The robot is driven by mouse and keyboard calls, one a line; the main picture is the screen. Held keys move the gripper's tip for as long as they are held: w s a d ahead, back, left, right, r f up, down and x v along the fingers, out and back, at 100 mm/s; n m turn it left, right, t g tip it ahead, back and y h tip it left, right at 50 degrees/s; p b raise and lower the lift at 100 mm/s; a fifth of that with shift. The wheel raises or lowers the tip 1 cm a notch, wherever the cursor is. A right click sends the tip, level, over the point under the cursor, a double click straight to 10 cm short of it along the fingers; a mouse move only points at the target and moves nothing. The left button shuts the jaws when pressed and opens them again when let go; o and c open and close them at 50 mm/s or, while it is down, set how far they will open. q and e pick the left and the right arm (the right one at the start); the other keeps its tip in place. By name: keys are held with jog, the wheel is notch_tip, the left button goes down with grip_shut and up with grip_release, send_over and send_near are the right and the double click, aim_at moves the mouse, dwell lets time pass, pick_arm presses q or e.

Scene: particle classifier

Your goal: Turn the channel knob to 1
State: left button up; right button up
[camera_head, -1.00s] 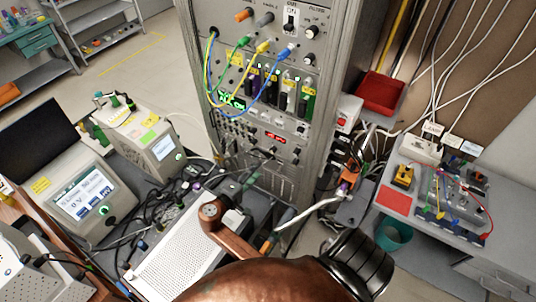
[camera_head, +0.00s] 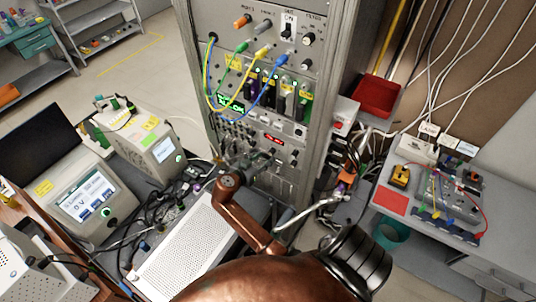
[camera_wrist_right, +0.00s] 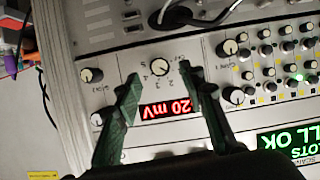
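In the head view, my right arm reaches the lower rack panel, where the red display (camera_head: 273,139) shows. The left gripper is not in view.
Other knobs (camera_wrist_right: 92,74) and (camera_wrist_right: 230,47) flank the numbered knob, and rows of small controls lie to the right. Cables plug into the rack above the red display (camera_head: 262,52). A perforated white box (camera_head: 185,250) stands below.

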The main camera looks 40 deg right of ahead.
aim_at(270, 153)
jog(key=shift+p+x, duration=0.4)
jog(key=shift+x, duration=1.45)
jog(key=shift+c, duration=0.5)
grip_shut()
